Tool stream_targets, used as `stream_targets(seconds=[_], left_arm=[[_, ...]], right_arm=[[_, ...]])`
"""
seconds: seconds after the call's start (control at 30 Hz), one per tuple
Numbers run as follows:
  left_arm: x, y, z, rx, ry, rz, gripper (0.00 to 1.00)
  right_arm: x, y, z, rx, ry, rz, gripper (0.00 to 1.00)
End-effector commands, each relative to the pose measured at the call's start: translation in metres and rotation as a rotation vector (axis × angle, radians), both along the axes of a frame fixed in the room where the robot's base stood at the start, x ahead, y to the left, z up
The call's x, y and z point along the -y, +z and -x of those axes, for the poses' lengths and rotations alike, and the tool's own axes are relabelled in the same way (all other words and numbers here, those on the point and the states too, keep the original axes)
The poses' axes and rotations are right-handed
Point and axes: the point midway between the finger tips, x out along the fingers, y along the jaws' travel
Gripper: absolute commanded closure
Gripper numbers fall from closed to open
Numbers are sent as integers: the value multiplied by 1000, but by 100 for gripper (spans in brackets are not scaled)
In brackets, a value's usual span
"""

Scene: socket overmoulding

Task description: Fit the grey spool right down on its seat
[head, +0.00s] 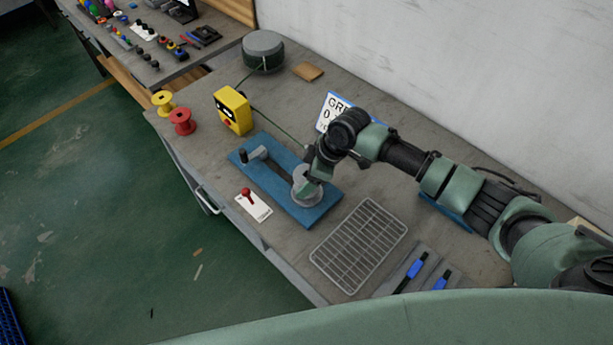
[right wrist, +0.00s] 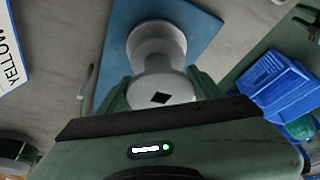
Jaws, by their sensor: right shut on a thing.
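The grey spool (head: 305,191) is over the right end of a blue base plate (head: 270,182) on the bench. In the right wrist view the spool (right wrist: 157,45) shows two flanges and a dark diamond-shaped hole in the near one. My right gripper (head: 313,172) is shut on the spool, with a green finger on each side of it in the right wrist view (right wrist: 160,92). The seat under the spool is hidden, so I cannot tell how far down the spool sits. My left gripper is not in view.
A grey clamp with a black knob (head: 251,154) stands at the plate's left end. A yellow box (head: 233,110), red spool (head: 182,122) and yellow spool (head: 162,102) stand beyond. A wire rack (head: 359,245) lies to the right; a red-knobbed lever (head: 248,196) is in front.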

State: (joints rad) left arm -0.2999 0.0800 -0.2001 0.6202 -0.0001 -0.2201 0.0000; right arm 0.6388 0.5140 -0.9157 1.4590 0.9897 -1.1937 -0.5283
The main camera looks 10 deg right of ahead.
Motion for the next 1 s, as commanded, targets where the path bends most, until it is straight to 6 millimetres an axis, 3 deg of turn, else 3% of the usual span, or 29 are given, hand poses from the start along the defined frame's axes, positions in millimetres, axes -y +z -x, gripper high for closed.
stream_targets(seconds=[0.87, 0.9, 0.97, 1.0], left_arm=[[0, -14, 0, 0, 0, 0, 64], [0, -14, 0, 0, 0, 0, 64], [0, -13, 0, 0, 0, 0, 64], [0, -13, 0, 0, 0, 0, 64]], right_arm=[[0, -23, 0, 0, 1, 0, 75], [0, -22, 0, 0, 1, 0, 29], [0, -22, 0, 0, 1, 0, 12], [0, -22, 0, 0, 1, 0, 9]])
